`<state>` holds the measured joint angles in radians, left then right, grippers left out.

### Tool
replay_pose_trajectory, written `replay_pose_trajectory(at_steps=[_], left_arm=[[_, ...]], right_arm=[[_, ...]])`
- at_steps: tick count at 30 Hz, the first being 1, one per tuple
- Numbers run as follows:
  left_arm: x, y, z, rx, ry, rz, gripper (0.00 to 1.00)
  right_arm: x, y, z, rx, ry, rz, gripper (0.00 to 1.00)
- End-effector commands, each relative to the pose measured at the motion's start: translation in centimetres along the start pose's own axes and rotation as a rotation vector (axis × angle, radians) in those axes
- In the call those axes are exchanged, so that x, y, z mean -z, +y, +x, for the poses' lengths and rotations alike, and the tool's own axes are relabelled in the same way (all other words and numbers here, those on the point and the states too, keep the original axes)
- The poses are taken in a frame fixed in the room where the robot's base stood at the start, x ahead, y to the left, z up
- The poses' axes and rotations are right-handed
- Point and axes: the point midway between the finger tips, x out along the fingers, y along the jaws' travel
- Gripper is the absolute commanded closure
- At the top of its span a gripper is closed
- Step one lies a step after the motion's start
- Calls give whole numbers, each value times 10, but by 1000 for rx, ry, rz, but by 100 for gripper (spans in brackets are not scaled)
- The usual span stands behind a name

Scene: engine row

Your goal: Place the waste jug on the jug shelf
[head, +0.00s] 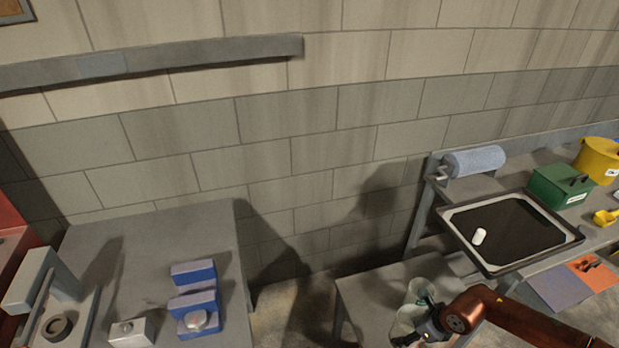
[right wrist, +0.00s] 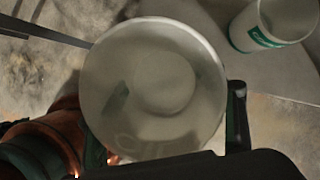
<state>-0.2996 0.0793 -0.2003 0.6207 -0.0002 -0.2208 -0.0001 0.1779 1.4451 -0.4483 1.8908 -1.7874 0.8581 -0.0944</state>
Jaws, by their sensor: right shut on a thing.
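My right gripper (head: 424,332) comes in from the right at the bottom of the head view. It is shut on a pale, translucent round jug (head: 403,326), mostly hidden by the gripper and arm. In the right wrist view the held jug (right wrist: 150,85) fills the middle, seen end-on, with a finger on each side and faint lettering. A second pale jug with a green label (head: 421,290) stands just behind it; it also shows in the right wrist view (right wrist: 275,22). It stands on a low grey surface (head: 370,286), perhaps the jug shelf. My left gripper is not in view.
A black-framed tray (head: 508,228) with a small white item lies on the right bench, near a blue paper roll (head: 474,161), green box (head: 560,186) and yellow bucket (head: 598,160). A grey table (head: 150,240) with blue blocks stands left. Floor shows between.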

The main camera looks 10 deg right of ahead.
Motion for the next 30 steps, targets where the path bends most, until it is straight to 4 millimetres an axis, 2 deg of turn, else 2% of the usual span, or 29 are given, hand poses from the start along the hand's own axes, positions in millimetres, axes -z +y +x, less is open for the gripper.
replay_pose_trajectory(at_steps=[5, 14, 20, 24, 30], left_arm=[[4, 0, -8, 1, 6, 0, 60], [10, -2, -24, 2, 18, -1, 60], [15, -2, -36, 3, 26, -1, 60], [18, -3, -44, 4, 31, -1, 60], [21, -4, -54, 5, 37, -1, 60]], right_arm=[[-16, 20, -5, -83, -7, -195, 63], [-54, 77, -27, -320, -11, -771, 63], [-81, 122, -59, -524, -10, -1278, 63], [-96, 149, -88, -676, -6, -1653, 63], [-111, 175, -131, -870, 0, -2120, 63]])
